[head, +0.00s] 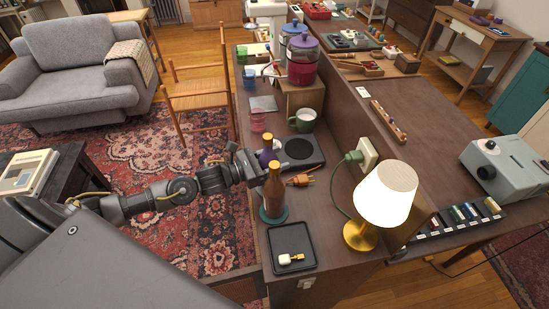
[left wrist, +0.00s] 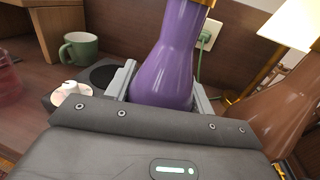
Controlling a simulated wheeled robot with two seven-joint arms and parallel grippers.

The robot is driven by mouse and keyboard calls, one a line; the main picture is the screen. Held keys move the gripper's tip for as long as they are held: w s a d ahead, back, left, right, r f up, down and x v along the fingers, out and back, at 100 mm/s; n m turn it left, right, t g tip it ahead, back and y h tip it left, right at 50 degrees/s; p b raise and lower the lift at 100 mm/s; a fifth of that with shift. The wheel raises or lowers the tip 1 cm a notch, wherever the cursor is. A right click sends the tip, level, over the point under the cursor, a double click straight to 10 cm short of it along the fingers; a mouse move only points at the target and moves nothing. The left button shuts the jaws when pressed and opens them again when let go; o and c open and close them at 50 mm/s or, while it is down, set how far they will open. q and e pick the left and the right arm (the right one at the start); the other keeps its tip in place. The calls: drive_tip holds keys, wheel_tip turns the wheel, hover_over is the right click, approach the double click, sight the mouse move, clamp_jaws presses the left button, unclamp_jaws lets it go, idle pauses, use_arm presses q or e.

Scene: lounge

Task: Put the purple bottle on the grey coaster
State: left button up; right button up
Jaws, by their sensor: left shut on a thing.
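The purple bottle (head: 265,157) has an orange-yellow cap and stands roughly upright on the wooden counter side, partly behind the brown bottle in the head view. My left gripper (head: 252,167) is shut on it; in the left wrist view the purple bottle (left wrist: 167,62) sits between the two fingers. Its base is hidden, so I cannot tell whether it touches the counter. A flat grey square (head: 263,103) lies farther back on the counter; it may be the grey coaster, but I cannot tell for sure. My right gripper is not in view.
A brown bottle (head: 274,192) stands on a teal coaster (head: 273,217) close to my gripper. A hot plate (head: 317,160), green mug (head: 304,119) and pink glass (head: 258,121) are beyond. A black tray (head: 306,263) and lamp (head: 385,197) are nearer.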

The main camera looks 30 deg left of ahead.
use_arm(q)
drive_tip(key=o, duration=1.4)
drive_tip(key=shift+o, duration=0.2)
drive_tip(key=b+v, duration=0.3)
drive_tip(key=v, duration=0.9)
